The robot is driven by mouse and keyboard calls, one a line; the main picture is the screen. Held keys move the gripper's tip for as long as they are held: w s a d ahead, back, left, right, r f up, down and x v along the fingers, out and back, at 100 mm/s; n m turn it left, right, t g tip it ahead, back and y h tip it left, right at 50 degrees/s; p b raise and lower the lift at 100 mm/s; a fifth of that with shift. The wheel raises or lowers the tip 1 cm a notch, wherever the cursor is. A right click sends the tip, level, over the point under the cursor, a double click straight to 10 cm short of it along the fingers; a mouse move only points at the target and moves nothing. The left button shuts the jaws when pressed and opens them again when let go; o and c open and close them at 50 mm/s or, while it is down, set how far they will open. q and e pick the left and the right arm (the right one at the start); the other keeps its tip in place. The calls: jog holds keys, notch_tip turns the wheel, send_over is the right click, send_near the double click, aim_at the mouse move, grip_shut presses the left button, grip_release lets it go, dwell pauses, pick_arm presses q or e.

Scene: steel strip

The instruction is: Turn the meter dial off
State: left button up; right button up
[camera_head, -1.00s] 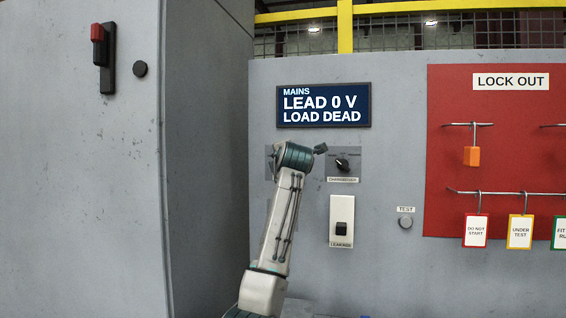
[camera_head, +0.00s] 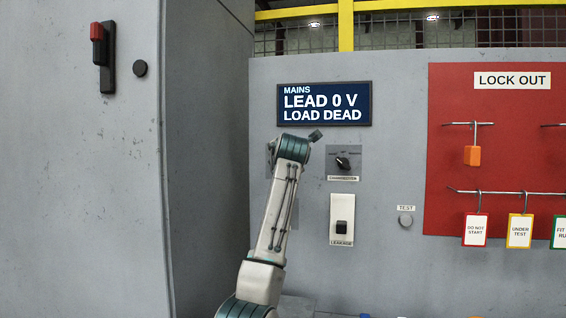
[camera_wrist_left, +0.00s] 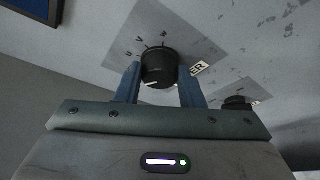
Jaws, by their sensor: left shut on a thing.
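The meter dial (camera_wrist_left: 158,68) is a black round knob with a white pointer line, on a grey plate (camera_wrist_left: 192,48) with small marks in the left wrist view. The pointer lies toward the lower left of the knob; which mark it matches I cannot tell. My left gripper (camera_wrist_left: 160,84) has its two blue fingers on either side of the knob, shut on it. In the head view my left arm covers the dial, and only an edge of its plate (camera_head: 270,160) shows. My right gripper is not in view.
A display (camera_head: 324,104) reads MAINS, LEAD 0 V, LOAD DEAD. Right of my arm are another dial (camera_head: 343,163), a black rocker switch (camera_head: 342,228) and a test button (camera_head: 406,220). A red lock-out board (camera_head: 450,150) with hanging tags is at right.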

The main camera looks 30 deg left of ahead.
pick_arm(q)
jog(key=o, duration=1)
jog(key=shift+f, duration=0.1)
jog(key=b+v, duration=0.3)
jog(key=v, duration=0.7)
jog(key=shift+s+d, duration=0.2)
jog(key=shift+s, duration=0.15)
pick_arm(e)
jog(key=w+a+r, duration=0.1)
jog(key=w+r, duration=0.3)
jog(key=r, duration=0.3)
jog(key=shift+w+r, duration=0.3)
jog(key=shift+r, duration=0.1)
